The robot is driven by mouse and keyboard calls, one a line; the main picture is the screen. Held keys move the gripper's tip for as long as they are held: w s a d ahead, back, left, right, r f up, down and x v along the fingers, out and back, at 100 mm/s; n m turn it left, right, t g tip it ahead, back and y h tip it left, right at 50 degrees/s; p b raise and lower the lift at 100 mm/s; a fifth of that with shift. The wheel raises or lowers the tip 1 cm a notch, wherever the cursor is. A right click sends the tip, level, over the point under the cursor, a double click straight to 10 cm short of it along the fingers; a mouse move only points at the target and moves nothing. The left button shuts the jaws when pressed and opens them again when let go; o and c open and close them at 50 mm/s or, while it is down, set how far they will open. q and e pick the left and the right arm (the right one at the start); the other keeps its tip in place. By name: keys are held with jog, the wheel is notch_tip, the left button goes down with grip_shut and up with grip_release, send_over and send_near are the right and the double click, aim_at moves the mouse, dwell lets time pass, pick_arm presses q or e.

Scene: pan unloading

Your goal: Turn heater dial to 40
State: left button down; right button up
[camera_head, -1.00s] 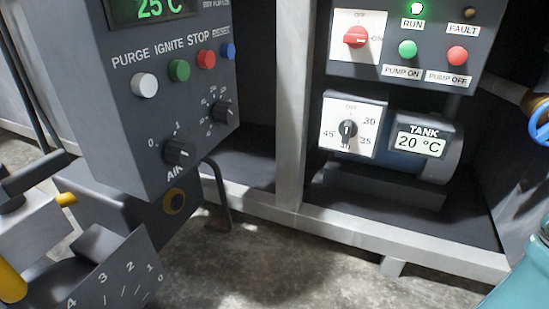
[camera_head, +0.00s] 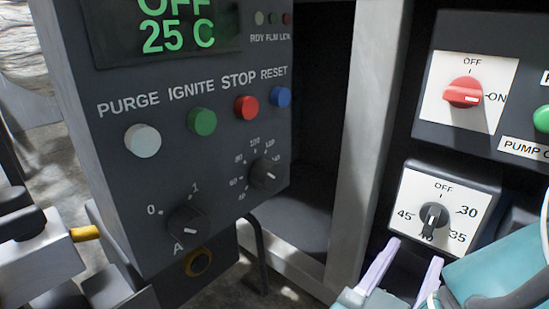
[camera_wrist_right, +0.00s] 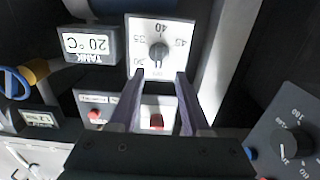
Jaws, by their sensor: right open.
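The heater dial is a black knob (camera_head: 434,215) on a white plate (camera_head: 472,195) marked OFF, 30, 35, 40 and 45. Its pale pointer line runs upright along the knob; I cannot tell surely whether it points to OFF or 40. The knob (camera_wrist_right: 158,52) also shows in the right wrist view, upside down, beyond the fingertips. My left gripper is not in view.
A red switch (camera_head: 463,93) and a green pump button (camera_head: 542,119) sit above the dial. A burner panel (camera_head: 110,190) with buttons and two black knobs stands at the left. A pale upright post (camera_head: 365,140) separates them. The tank display (camera_wrist_right: 88,46) shows 20 °C.

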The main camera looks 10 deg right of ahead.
aim_at(430, 224)
jog(key=b+x, duration=0.2)
jog(key=x, duration=0.5)
jog(key=shift+d+r, duration=0.1)
jog(key=shift+d, duration=0.05)
jog(key=shift+s, duration=0.1)
jog(key=shift+d, duration=0.1)
jog(key=shift+c, duration=1.2)
grip_shut()
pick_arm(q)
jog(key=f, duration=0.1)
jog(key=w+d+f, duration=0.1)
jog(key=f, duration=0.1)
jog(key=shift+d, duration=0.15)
